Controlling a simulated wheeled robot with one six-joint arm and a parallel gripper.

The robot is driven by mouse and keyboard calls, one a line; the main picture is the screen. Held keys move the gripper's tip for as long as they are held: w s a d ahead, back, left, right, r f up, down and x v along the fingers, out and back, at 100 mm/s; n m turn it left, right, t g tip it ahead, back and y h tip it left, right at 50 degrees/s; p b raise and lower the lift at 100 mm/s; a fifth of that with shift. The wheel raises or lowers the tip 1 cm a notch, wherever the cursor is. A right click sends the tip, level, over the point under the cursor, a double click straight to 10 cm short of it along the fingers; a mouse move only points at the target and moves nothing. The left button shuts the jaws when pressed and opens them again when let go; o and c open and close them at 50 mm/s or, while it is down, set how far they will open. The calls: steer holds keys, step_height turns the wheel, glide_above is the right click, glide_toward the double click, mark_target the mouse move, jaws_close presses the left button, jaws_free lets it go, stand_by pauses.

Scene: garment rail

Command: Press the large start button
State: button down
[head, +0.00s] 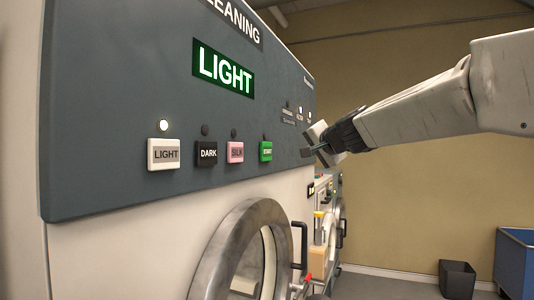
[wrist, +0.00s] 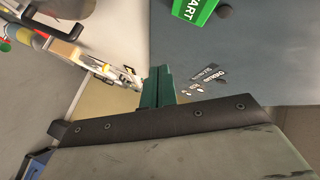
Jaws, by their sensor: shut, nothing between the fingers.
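The start button (head: 266,151) is a green square button marked START, at the right end of the button row on the grey panel (head: 120,95). In the wrist view the green button (wrist: 195,9) is cut by the top edge, up and right of my fingertips. My gripper (head: 308,152) is to the right of the button in the head view, apart from it. Its fingers (wrist: 160,84) are shut with nothing between them.
To the left of start are a pink SILK button (head: 235,152), a black DARK button (head: 206,154) and a white LIGHT button (head: 164,154) with a lit lamp above it. A green LIGHT display (head: 223,70) is above. A round door (head: 245,250) is below.

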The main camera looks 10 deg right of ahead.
mark_target(270, 154)
steer(key=shift+w, duration=0.1)
steer(key=w+a, duration=0.5)
steer(key=a, duration=0.2)
stand_by(0.6)
steer(key=shift+w+a, duration=0.1)
steer(key=shift+w, duration=0.05)
stand_by(1.8)
steer(key=shift+w+a, duration=0.1)
steer(key=shift+a, duration=0.15)
